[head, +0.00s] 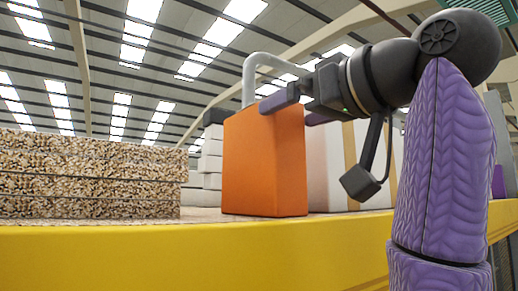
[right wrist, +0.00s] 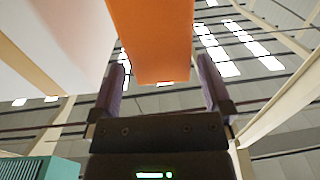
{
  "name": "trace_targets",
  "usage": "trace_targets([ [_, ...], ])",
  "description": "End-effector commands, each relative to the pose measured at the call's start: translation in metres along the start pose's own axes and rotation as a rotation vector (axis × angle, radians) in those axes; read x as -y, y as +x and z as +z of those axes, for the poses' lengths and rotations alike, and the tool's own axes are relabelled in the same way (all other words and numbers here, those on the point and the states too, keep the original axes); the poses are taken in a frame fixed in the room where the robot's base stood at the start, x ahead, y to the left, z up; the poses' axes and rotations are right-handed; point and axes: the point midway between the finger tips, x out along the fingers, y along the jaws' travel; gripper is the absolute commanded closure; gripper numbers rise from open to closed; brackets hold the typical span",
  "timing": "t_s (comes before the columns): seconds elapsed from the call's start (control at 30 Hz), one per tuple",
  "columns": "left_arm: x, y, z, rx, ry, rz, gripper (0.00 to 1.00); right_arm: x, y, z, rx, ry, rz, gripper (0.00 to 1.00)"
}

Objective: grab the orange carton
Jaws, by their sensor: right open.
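The orange carton (head: 264,165) stands upright on the yellow-edged surface (head: 200,255) in the middle of the head view. My right gripper (head: 291,106) is at the carton's upper right part, its arm coming in from the right. One purple finger overlaps the carton's top right corner in the picture. In the right wrist view the carton (right wrist: 155,45) shows between the two spread fingers of the gripper (right wrist: 163,75), with gaps visible beside it. The gripper is open and not closed on the carton. My left gripper is not in view.
A stack of chipboard panels (head: 90,178) lies left of the carton. White stacked boxes (head: 211,155) stand behind it, and a white carton with a tan strip (head: 328,170) stands to its right. A grey pipe (head: 250,75) rises behind the carton.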

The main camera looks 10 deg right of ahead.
Motion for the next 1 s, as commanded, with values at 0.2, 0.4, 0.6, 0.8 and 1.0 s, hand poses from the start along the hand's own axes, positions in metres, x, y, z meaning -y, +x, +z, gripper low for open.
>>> trace_targets([
  [0.2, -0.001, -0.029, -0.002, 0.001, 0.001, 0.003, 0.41, 0.0, 0.039, -0.004, 0.004, 0.001, -0.002, 0.0],
  [0.4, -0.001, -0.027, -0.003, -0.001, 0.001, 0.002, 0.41, -0.001, 0.043, -0.001, 0.001, 0.001, 0.0, 0.0],
  [0.6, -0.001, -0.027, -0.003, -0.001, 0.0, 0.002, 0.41, -0.001, 0.042, -0.001, 0.001, 0.001, 0.001, 0.34],
  [0.8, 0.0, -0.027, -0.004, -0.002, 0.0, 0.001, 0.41, -0.001, 0.042, -0.001, 0.002, 0.001, 0.001, 0.76],
  [1.0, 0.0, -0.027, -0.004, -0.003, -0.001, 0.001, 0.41, -0.001, 0.042, -0.001, 0.003, 0.002, 0.001, 1.0],
])
